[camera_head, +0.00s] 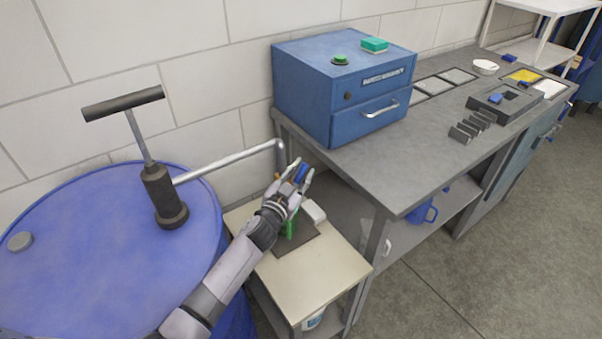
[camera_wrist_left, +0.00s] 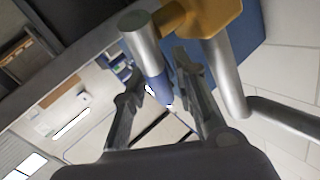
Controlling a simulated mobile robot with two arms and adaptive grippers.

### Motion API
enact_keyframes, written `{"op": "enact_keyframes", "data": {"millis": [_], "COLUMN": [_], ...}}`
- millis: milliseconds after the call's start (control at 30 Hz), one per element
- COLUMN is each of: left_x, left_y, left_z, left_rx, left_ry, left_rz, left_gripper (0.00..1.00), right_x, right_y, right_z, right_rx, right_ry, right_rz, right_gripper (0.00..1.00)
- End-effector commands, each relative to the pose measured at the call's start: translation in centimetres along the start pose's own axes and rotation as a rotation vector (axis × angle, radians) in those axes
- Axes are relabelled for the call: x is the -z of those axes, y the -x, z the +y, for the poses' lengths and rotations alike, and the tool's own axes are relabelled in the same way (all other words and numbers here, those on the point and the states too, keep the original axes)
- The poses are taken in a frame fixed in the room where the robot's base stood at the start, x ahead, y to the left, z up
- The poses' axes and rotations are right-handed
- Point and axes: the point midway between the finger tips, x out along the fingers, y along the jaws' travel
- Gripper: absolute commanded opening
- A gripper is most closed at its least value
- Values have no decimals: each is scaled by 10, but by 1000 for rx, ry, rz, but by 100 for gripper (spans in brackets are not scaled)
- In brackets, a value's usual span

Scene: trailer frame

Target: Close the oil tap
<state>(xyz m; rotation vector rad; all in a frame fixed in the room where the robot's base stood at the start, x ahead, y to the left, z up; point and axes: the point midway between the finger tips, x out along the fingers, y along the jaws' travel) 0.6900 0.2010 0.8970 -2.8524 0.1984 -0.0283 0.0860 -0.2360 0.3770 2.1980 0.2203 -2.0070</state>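The oil tap has a yellow-orange body (camera_wrist_left: 215,15) at the end of the grey pump pipe (camera_head: 235,160). A short metal part with a blue end (camera_wrist_left: 157,85) sticks out beside the body, seemingly the tap's handle; its blue also shows in the head view (camera_head: 301,173). My left gripper (camera_head: 295,175) is at the tap, its fingers (camera_wrist_left: 160,70) spread on either side of the blue end. Gaps seem to show between fingers and handle; contact is unclear. The gripper partly hides the tap in the head view. My right gripper is not in view.
A blue drum (camera_head: 60,245) with a hand pump (camera_head: 160,195) stands left. Below the tap, a green object (camera_head: 291,228) stands on a dark mat on a small table (camera_head: 325,270). A grey workbench (camera_head: 400,165) with a blue cabinet (camera_head: 310,90) stands close on the right.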

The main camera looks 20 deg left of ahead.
Motion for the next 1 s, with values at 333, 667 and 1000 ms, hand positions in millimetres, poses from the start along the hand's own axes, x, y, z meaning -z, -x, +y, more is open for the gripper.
{"op": "enact_keyframes", "data": {"millis": [333, 667, 1000], "left_x": [0, 0, 1], "left_y": [0, 0, 0], "left_z": [0, 0, 1], "left_rx": [0, 0, -2], "left_ry": [0, -1, -4], "left_rz": [0, -1, -4], "left_gripper": [1, 0, 0], "right_x": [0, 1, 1], "right_y": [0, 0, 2], "right_z": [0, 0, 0], "right_rx": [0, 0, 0], "right_ry": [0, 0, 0], "right_rz": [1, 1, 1], "right_gripper": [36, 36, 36]}}
